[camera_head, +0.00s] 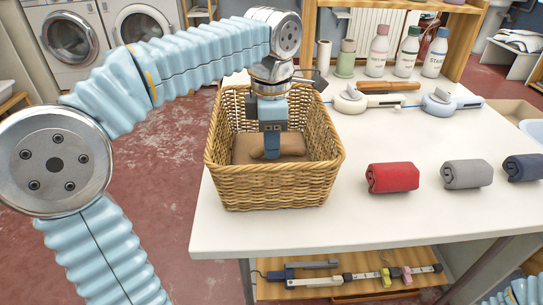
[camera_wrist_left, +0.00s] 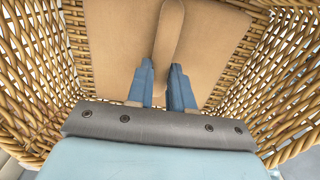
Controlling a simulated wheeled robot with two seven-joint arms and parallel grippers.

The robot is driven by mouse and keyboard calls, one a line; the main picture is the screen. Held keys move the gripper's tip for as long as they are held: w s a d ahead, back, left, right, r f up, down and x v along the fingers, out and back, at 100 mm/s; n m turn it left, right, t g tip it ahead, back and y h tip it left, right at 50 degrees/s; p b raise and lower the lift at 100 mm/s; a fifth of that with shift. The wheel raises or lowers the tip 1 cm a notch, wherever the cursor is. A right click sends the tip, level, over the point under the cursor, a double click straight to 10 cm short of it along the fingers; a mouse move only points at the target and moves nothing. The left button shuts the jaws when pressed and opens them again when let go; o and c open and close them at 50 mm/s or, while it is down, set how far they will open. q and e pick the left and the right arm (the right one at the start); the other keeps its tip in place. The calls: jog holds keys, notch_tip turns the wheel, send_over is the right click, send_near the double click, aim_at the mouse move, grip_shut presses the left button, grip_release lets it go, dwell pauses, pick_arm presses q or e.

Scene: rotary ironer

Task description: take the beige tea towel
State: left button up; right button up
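The beige tea towel (camera_head: 238,148) lies in the bottom of a wicker basket (camera_head: 272,188) at the near left of the white table. It has a raised fold along its middle, and the towel fills much of the left wrist view (camera_wrist_left: 115,40). My left gripper (camera_head: 272,152) reaches straight down into the basket. In the left wrist view its blue fingers (camera_wrist_left: 161,72) stand close on both sides of the raised fold and look shut on it. The towel still lies low in the basket. My right gripper is out of view.
Rolled red (camera_head: 392,177), grey (camera_head: 467,173) and navy (camera_head: 523,167) towels lie right of the basket. White-and-grey tools (camera_head: 365,99), a brown-handled item (camera_head: 388,87) and several bottles (camera_head: 378,50) stand behind. The basket walls surround my left gripper. The table front is clear.

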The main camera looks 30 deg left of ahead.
pick_arm(q)
grip_shut()
jog(key=shift+r, duration=0.1)
